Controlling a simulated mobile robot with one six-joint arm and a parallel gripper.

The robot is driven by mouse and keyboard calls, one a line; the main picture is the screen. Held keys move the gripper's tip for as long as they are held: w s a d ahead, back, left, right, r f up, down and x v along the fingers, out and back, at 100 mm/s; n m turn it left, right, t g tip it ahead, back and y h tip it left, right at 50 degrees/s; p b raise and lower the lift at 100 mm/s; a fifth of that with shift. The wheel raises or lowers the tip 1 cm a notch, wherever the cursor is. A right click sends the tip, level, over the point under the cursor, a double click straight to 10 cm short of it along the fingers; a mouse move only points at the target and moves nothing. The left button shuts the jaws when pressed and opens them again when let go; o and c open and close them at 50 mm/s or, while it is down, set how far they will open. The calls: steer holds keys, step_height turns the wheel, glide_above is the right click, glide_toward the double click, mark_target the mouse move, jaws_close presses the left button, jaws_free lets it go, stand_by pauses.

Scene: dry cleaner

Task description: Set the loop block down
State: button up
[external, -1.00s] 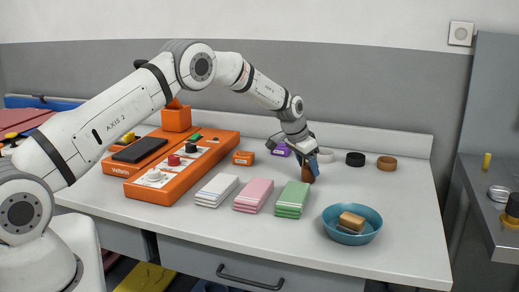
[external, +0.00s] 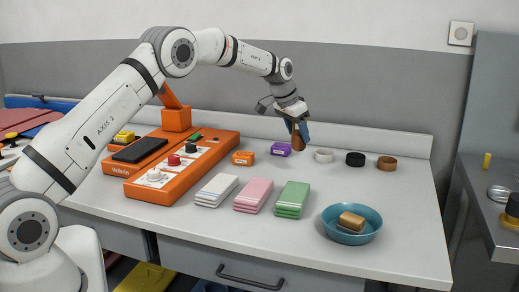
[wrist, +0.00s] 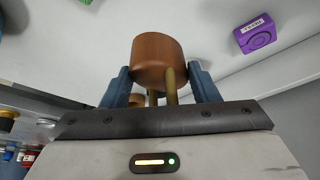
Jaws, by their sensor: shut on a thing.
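The loop block is a brown, copper-coloured cylinder (external: 298,142) with what look like brass loop legs, seen in the wrist view (wrist: 158,60). My gripper (external: 299,129) is shut on it, and its blue fingers flank the loop end in the wrist view (wrist: 159,80). The block hangs from the gripper above the back of the white counter (external: 270,230), between the purple box and the white ring in the external view. It looks clear of the surface. Part of the loop is hidden by the gripper.
A purple box (external: 280,149) is just left of the block, an orange box (external: 243,158) further left. White (external: 323,155), black (external: 355,159) and brown (external: 387,163) rings stand right. Folded stacks, the green one (external: 292,200) nearest, and a teal bowl (external: 370,230) are in front.

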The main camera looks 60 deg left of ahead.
steer(key=s+a+n+b, duration=0.1)
steer(key=s+a, duration=0.5)
steer(key=a, duration=0.2)
steer(key=f+p, duration=0.2)
steer(key=f, duration=0.7)
steer(key=shift+s+f, duration=0.1)
steer(key=shift+s, duration=0.1)
steer(key=shift+f+y, duration=0.3)
steer(key=shift+f, duration=0.25)
steer(key=o, duration=1)
steer(key=shift+r, duration=0.1)
